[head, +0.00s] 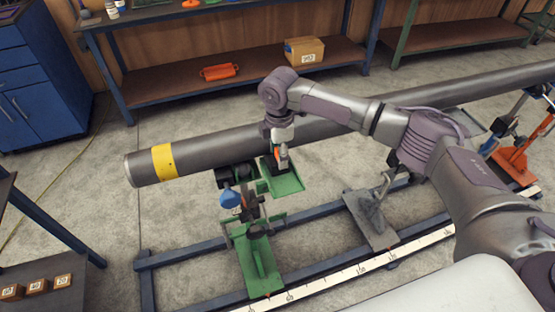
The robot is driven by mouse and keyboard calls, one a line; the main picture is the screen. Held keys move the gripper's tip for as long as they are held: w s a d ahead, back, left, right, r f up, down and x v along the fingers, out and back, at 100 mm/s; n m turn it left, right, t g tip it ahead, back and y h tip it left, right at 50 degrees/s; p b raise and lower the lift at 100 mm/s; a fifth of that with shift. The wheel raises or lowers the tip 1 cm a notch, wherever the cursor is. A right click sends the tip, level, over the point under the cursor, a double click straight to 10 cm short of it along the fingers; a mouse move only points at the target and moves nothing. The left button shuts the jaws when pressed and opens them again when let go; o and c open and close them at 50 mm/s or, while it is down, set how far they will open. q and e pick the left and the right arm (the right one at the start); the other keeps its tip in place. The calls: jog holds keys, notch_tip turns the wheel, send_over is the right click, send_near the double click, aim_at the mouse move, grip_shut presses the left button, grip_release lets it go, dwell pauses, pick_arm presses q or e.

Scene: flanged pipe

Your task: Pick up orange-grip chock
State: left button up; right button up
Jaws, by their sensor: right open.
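My right arm comes in from the right and bends down over the pipe. My right gripper (281,160) is open and points down at the near side of the pipe. A small orange part, which looks like the grip of the orange-grip chock (278,152), shows right at the fingers. The arm and fingers partly hide it, and I cannot tell whether they touch it. A green plate (286,184) lies just below the fingers. My left gripper is not in view.
The long grey pipe (215,149) with a yellow band (163,161) crosses the view. A green stand (260,262) with a blue knob (230,198) stands on the blue floor frame (190,254). A grey stand (370,220) and an orange stand (515,160) are to the right.

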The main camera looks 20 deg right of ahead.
grip_shut()
jog(key=shift+s, duration=0.1)
jog(key=shift+s+r, duration=0.25)
jog(key=shift+r, duration=0.1)
jog(key=s+d+r+m+b, duration=0.1)
jog(key=s+r+m, duration=0.4)
jog(key=s+m, duration=0.3)
jog(key=s+r+m+b, duration=0.1)
jog(key=s+r+m, duration=0.4)
jog(key=m, duration=0.5)
jog(key=s, duration=0.2)
jog(key=shift+s+d+b, duration=0.3)
jog(key=shift+s+d, duration=0.05)
jog(key=shift+s, duration=0.05)
